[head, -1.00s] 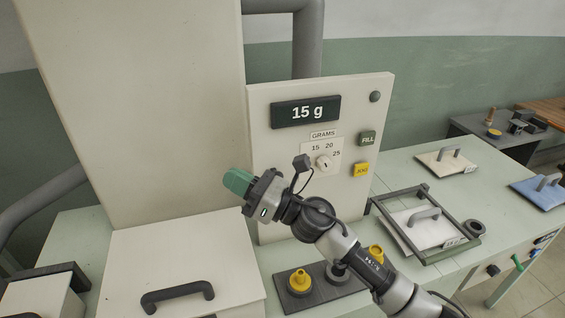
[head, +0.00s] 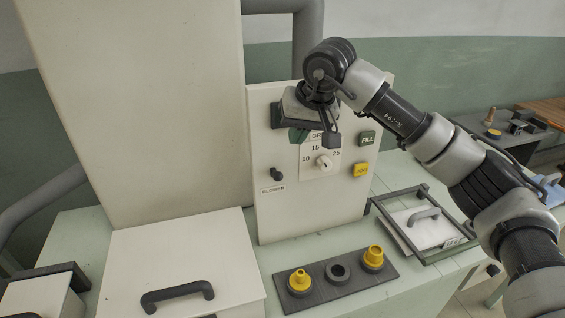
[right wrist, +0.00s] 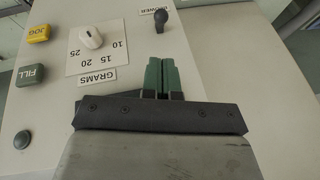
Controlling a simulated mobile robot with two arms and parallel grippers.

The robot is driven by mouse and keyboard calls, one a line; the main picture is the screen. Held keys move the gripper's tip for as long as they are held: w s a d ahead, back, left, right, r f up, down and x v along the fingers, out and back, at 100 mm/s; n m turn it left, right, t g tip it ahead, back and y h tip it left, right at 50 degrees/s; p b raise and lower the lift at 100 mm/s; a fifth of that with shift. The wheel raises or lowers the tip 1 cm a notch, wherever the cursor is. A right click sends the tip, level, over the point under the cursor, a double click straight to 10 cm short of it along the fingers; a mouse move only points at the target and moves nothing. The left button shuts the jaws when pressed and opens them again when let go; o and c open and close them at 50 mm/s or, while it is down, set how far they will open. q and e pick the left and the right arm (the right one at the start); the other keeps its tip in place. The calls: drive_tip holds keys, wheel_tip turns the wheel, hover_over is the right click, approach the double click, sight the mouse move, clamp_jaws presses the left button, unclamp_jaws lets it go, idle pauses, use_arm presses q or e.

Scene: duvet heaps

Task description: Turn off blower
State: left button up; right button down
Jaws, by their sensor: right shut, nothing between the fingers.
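The blower switch (head: 277,174) is a small dark toggle at the lower left of the cream control panel (head: 341,207). Its label (head: 272,189) is just below it. Which way the toggle is set I cannot tell. In the right wrist view the switch (right wrist: 160,20) shows near the top, beyond my fingertips. My right gripper (head: 298,136) has green fingers that are shut and empty. It is in front of the panel, above and apart from the switch, and hides the display. The fingers also show in the right wrist view (right wrist: 162,76). My left gripper is not in view.
A dial (head: 325,163) with a grams scale is right of the switch. The green FILL button (head: 366,138) and yellow JOG button (head: 360,169) are further right. A dark rack (head: 318,292) with yellow nozzles stands below the panel. A white lidded box (head: 180,255) is at lower left.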

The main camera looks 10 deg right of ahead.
sight(278, 172)
drive_tip(key=shift+a+f, duration=0.1)
drive_tip(key=p+x, duration=0.3)
drive_tip(key=x, duration=0.5)
drive_tip(key=shift+w+a+f, duration=0.1)
drive_tip(key=shift+w+f, duration=0.05)
drive_tip(key=shift+f, duration=0.15)
drive_tip(key=shift+w+a+f, duration=0.15)
drive_tip(key=shift+f, duration=0.45)
